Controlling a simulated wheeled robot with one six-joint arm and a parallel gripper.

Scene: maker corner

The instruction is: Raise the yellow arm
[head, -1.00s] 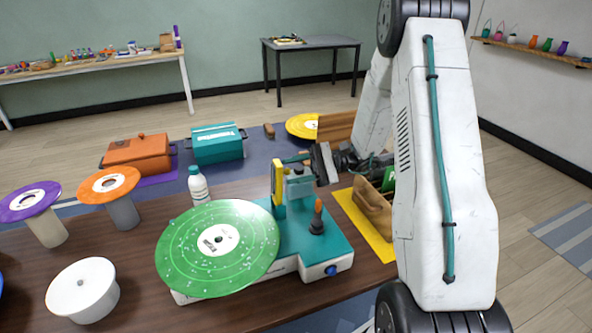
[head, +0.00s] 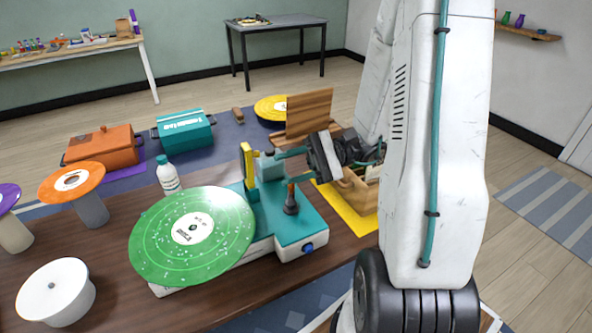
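A turntable with a teal deck (head: 300,225) and a green record (head: 165,235) stands on the brown table. Its yellow arm (head: 247,166) is a short upright bar at the deck's back edge, beside a grey block (head: 269,167). A dark knob (head: 291,203) stands on the deck, and a blue button (head: 309,248) is on the front corner. My gripper (head: 284,166) comes in from the right, with two teal fingers apart and pointing left toward the grey block. I see nothing held between them. I cannot tell whether a fingertip touches the block.
A white bottle (head: 168,176) stands behind the record. A wooden holder (head: 352,193) on a yellow mat (head: 360,224) sits close under my gripper. Orange (head: 102,146) and teal (head: 184,130) boxes lie beyond.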

